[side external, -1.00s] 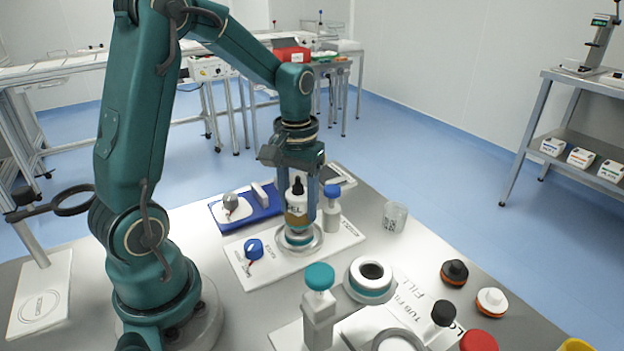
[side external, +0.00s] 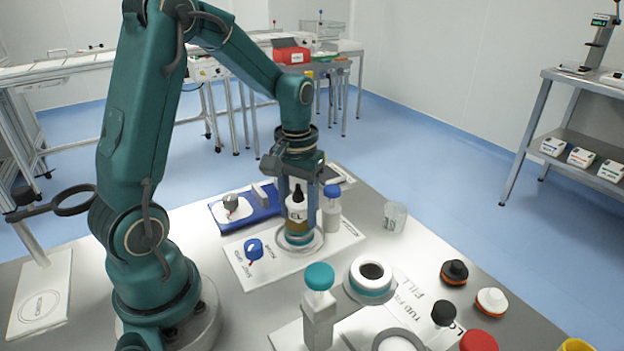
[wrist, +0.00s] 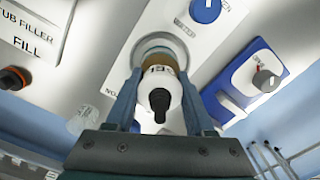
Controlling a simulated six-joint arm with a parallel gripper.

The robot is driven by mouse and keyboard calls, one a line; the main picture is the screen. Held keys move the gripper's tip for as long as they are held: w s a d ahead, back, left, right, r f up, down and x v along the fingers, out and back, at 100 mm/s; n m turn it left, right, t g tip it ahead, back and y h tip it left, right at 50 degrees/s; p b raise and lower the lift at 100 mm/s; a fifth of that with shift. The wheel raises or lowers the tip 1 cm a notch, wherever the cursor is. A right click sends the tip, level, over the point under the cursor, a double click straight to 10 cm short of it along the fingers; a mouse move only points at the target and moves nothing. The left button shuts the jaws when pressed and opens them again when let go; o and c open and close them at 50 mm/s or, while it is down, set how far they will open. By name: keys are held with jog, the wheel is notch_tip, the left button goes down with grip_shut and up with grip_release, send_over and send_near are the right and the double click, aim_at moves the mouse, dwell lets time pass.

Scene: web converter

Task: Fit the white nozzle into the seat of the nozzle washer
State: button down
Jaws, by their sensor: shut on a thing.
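The nozzle washer is a white plate with a round grey seat (side external: 317,241), a blue knob (side external: 253,249) and a water label. The bottle is upright at the seat in the wrist view (wrist: 161,73). Its base is hidden, so I cannot tell whether it rests there.
A white bottle with a blue cap (side external: 332,205) stands close right of my gripper. A black nozzle (side external: 454,272), teal-capped bottle (side external: 319,305) and teal-banded ring holder (side external: 371,283) stand nearer.

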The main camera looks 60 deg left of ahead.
jog(key=shift+f, duration=0.25)
jog(key=shift+c, duration=0.9)
grip_release()
jog(key=shift+r, duration=2.6)
